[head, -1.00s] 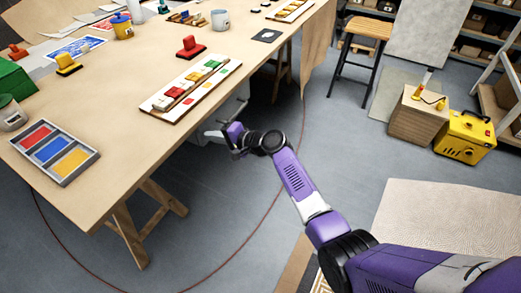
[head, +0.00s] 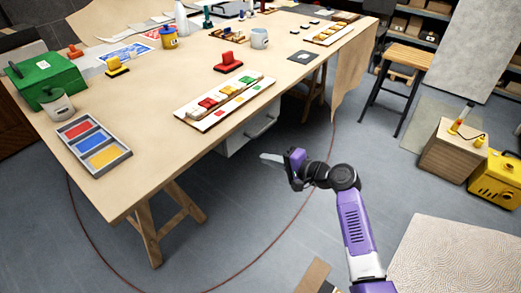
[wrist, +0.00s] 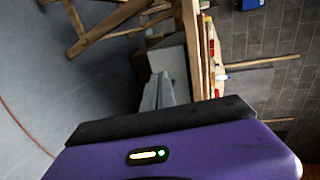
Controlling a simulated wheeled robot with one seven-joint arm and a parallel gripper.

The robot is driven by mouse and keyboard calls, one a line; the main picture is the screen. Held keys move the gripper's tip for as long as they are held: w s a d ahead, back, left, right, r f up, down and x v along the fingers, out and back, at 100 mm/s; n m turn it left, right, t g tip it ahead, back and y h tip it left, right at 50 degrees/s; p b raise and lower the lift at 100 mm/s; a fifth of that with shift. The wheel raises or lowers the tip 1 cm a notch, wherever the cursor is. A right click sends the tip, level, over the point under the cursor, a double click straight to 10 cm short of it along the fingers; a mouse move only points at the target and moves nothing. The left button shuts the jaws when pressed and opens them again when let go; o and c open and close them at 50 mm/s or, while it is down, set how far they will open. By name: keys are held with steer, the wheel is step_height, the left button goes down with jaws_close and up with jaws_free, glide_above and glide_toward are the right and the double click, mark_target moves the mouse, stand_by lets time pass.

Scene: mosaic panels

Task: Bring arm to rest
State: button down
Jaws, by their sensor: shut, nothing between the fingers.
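My gripper (head: 272,159) is at the end of my purple arm in the head view, in the air off the near edge of the workbench (head: 150,195). Its fingers are together with nothing between them. In the wrist view, the purple gripper body fills the bottom, and the shut fingers (wrist: 158,92) point towards the bench's underside. The gripper is apart from the bench and from everything on it.
On the bench are a white mosaic panel (head: 190,117) with coloured tiles, a three-colour tray (head: 72,145), a red stamp (head: 229,62) and a green box (head: 45,80). A stool (head: 408,55), a wooden box (head: 448,155) and a yellow machine (head: 495,182) stand right. Grey floor lies open between.

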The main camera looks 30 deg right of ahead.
steer(key=shift+s+d+r, duration=0.1)
steer(key=shift+d, duration=0.05)
steer(key=d+r+t+h, duration=0.1)
steer(key=d+r+h, duration=0.2)
steer(key=d, duration=0.2)
steer(key=s+f+n+h, duration=0.1)
steer(key=s+n+h, duration=0.1)
steer(key=s+h, duration=0.4)
steer(key=s+a+r+n+y, duration=0.1)
steer(key=s+a+n, duration=0.3)
steer(key=s, duration=0.8)
steer(key=s+a+r+n+y, duration=0.1)
steer(key=s+a+r+n, duration=0.2)
steer(key=s+a, duration=0.5)
steer(key=s+a+r+n+y, duration=0.2)
steer(key=s+a+n, duration=0.3)
steer(key=s, duration=1.2)
steer(key=shift+s+a, duration=0.2)
steer(key=shift+a, duration=0.6)
